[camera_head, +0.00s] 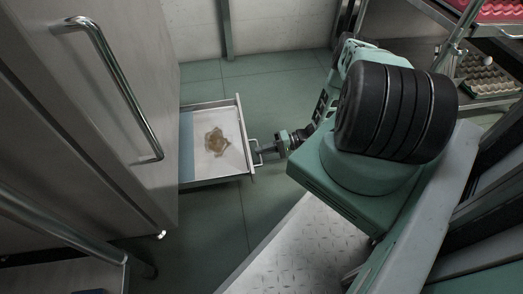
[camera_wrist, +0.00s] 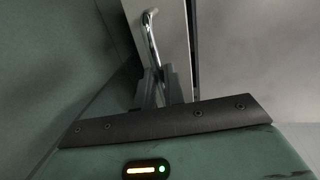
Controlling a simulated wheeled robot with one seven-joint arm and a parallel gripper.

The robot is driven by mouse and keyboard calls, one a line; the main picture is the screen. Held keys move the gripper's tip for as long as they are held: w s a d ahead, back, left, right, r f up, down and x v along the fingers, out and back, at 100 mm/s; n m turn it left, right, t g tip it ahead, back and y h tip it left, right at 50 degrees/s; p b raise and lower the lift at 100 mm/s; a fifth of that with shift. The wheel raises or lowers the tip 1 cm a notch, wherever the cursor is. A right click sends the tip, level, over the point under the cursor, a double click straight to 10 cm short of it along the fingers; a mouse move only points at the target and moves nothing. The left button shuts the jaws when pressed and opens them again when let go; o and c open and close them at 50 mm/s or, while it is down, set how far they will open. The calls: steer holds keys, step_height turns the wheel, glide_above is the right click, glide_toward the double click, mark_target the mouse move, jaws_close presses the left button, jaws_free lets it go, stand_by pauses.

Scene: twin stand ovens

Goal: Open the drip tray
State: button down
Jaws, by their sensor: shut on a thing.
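The drip tray (camera_head: 233,168) is a shallow metal drawer that stands pulled out from the lower part of the oven, over the floor. A brown stain (camera_head: 216,142) lies on its pale bottom. Its small wire handle (camera_head: 256,153) is on the front edge. The handle also shows as a shiny bent bar in the wrist view (camera_wrist: 151,34). My gripper (camera_head: 262,151) is at the handle, with its fingers (camera_wrist: 156,84) shut on the bar. The fingers hide part of the handle.
The steel oven door (camera_head: 90,90) with a long bar handle (camera_head: 122,92) rises above and left of the tray. A rack with egg trays (camera_head: 485,75) stands at the upper right. Green floor (camera_head: 275,90) is clear behind the tray.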

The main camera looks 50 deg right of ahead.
steer(key=c, duration=1.5)
jaws_free()
steer(key=p+v, duration=0.3)
steer(key=v, duration=1.4)
steer(key=shift+s+d+p, duration=0.1)
steer(key=shift+d+p, duration=0.15)
steer(key=shift+p, duration=0.05)
